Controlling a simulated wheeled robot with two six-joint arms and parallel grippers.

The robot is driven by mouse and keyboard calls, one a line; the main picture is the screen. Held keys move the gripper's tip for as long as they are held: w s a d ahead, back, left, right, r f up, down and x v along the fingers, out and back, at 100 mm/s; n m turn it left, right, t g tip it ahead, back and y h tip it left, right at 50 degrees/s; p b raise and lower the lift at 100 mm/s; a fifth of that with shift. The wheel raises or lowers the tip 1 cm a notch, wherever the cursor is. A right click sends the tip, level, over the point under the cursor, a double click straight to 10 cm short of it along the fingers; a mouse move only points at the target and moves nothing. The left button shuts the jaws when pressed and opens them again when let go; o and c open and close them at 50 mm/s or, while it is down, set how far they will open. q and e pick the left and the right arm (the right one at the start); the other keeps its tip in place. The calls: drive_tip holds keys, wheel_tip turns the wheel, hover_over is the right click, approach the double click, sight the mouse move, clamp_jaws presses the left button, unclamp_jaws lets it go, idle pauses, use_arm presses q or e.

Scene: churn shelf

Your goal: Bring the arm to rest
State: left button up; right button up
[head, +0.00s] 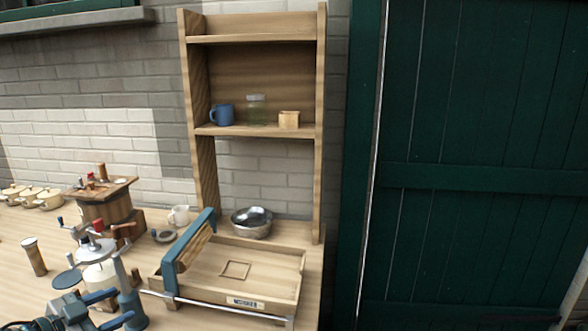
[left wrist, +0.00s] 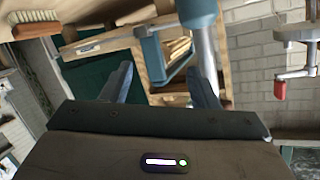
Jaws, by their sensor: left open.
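My left gripper (head: 122,305) is at the lower left of the head view, low over the front of the wooden table. Its two blue fingers are apart with nothing seen held between them. In the left wrist view the fingers (left wrist: 162,88) also stand apart, with the wooden tray and frame beyond them. A glass-and-metal churn (head: 97,250) with a red knob stands just behind the gripper in the head view. I cannot tell whether they touch. My right gripper is not in view.
A shelf (head: 258,131) holds a blue mug (head: 222,114), a jar (head: 256,109) and a small wooden box (head: 289,120).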

use_arm(q)
drive_tip(key=s+f+n+g+y, duration=0.2)
drive_tip(key=s+f+n+y, duration=0.8)
drive_tip(key=f, duration=0.5)
drive_tip(key=s+d+f+m+g+h, duration=0.1)
drive_tip(key=s+d+f+g, duration=0.3)
drive_tip(key=s+d, duration=0.35)
drive_tip(key=s+d+f+m+g+h, duration=0.1)
drive_tip(key=s+d+f+g+h, duration=0.1)
drive_tip(key=s+d+f+g, duration=0.5)
drive_tip(key=s+a+f+t, duration=0.1)
drive_tip(key=a+f, duration=0.1)
drive_tip(key=f, duration=1.1)
drive_tip(key=s+a+f+t, duration=0.1)
drive_tip(key=a+f, duration=0.1)
drive_tip(key=f, duration=1.1)
drive_tip(key=s+a+f+n+g, duration=0.1)
drive_tip(key=s+f, duration=1.6)
drive_tip(key=f, duration=0.3)
drive_tip(key=shift+s+a, duration=0.15)
drive_tip(key=shift+a, duration=0.2)
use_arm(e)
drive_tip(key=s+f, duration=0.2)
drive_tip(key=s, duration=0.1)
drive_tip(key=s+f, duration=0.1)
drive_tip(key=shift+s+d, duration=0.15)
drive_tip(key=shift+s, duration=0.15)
